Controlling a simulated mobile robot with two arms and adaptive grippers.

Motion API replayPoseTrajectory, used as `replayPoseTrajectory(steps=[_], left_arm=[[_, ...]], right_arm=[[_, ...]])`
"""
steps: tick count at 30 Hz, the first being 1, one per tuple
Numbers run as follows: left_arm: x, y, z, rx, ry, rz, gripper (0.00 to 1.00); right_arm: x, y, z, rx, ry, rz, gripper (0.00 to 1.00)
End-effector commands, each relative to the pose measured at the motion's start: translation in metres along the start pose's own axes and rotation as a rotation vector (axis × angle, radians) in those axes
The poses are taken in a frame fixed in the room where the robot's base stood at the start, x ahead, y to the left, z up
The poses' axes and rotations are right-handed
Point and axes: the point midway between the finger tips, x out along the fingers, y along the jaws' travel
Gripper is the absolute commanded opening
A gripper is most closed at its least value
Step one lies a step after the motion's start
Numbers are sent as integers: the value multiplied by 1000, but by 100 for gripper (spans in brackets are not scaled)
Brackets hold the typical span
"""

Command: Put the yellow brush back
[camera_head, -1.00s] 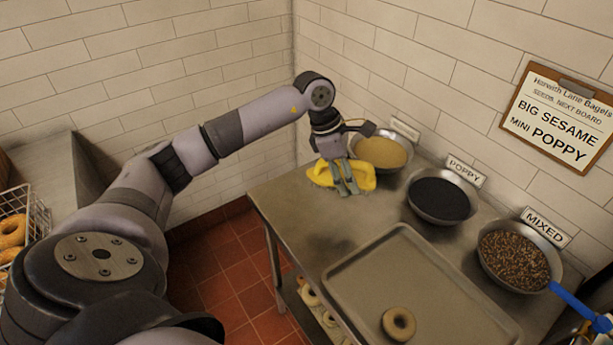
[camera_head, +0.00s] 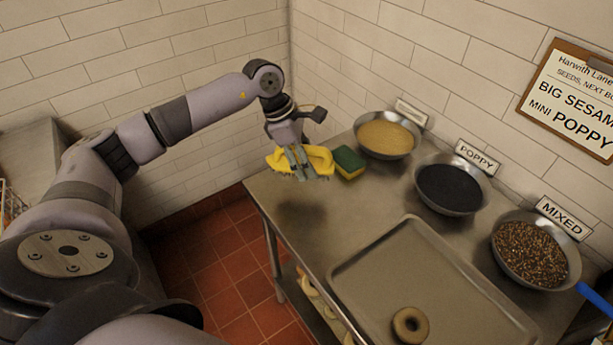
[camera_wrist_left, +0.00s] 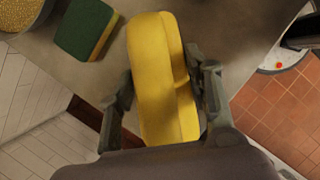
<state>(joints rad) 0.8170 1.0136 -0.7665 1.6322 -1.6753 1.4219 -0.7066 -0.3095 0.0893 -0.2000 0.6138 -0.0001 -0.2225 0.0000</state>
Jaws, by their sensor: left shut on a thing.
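In the left wrist view the yellow brush (camera_wrist_left: 160,80) lies between the two fingers of my left gripper (camera_wrist_left: 166,92). The right gripper is not in view.
A green and yellow sponge (camera_head: 348,162) lies just right of the brush. Bowls of sesame (camera_head: 385,136), poppy (camera_head: 449,187) and mixed seeds (camera_head: 531,252) line the wall. A tray (camera_head: 375,258) with one bagel (camera_head: 410,324) is in front.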

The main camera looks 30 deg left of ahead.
Motion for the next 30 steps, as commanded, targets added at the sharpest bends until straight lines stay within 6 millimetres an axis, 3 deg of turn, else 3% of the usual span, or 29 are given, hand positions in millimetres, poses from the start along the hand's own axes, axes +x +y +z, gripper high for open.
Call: replayPoseTrajectory(steps=[7,16,28,29,30], left_arm=[[24,0,-9,0,-2,0,20],[59,0,-24,-2,-1,-2,20],[67,1,-27,1,-1,1,20],[67,1,-27,1,-1,1,46],[66,1,-27,1,-1,1,49]], right_arm=[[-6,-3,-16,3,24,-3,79],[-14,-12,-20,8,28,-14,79],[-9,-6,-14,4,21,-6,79],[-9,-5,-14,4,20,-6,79],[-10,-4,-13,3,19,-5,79]])
